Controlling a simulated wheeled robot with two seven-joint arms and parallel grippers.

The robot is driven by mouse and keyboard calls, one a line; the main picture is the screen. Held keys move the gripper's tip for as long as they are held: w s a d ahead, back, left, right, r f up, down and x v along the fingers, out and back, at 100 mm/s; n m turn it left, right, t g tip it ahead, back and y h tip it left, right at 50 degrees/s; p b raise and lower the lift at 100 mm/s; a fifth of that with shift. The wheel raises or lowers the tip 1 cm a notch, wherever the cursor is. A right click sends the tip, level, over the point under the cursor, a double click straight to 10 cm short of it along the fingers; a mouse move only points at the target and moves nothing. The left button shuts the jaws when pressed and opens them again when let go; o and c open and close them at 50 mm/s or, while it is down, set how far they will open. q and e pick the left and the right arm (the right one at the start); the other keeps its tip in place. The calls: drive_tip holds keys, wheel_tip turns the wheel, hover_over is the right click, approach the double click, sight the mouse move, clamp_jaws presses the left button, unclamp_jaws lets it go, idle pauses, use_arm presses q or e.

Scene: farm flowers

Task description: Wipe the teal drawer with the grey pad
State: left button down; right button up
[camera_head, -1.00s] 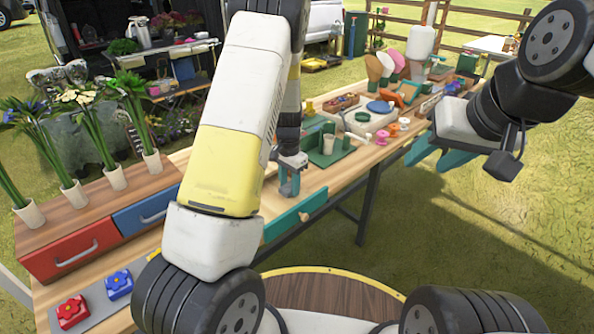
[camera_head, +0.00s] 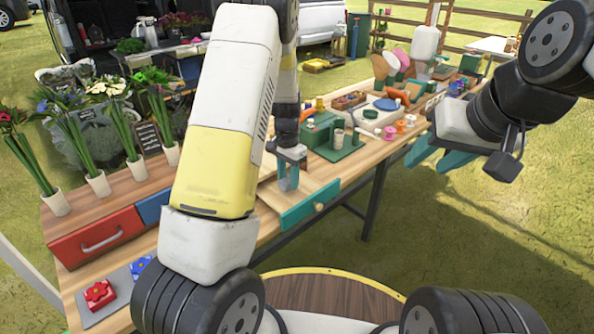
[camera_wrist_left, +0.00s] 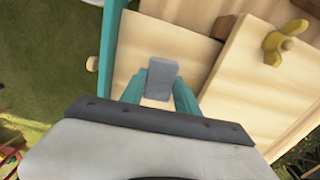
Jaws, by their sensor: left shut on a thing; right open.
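The teal drawer front (camera_head: 312,204) with its pale knob (camera_head: 319,206) is at the table's front edge. In the left wrist view the teal edge (camera_wrist_left: 108,40) runs along the left, with the light wooden surface beside it. My left gripper (camera_head: 288,180) points down over this wood, behind the teal front. It is shut on the grey pad (camera_wrist_left: 162,78), which shows between its teal fingers in the wrist view. I cannot tell whether the pad touches the wood. My right gripper (camera_head: 438,155) is open and empty, right of the table.
A red drawer (camera_head: 98,238) and a blue drawer (camera_head: 154,207) sit left, under white flower vases (camera_head: 98,183). A green block (camera_head: 322,131) and white cup (camera_head: 338,138) stand behind the left gripper. Spools (camera_head: 400,126) lie farther right. Grass beyond the front edge is clear.

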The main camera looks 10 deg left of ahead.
use_arm(q)
drive_tip(key=shift+r, duration=2.6)
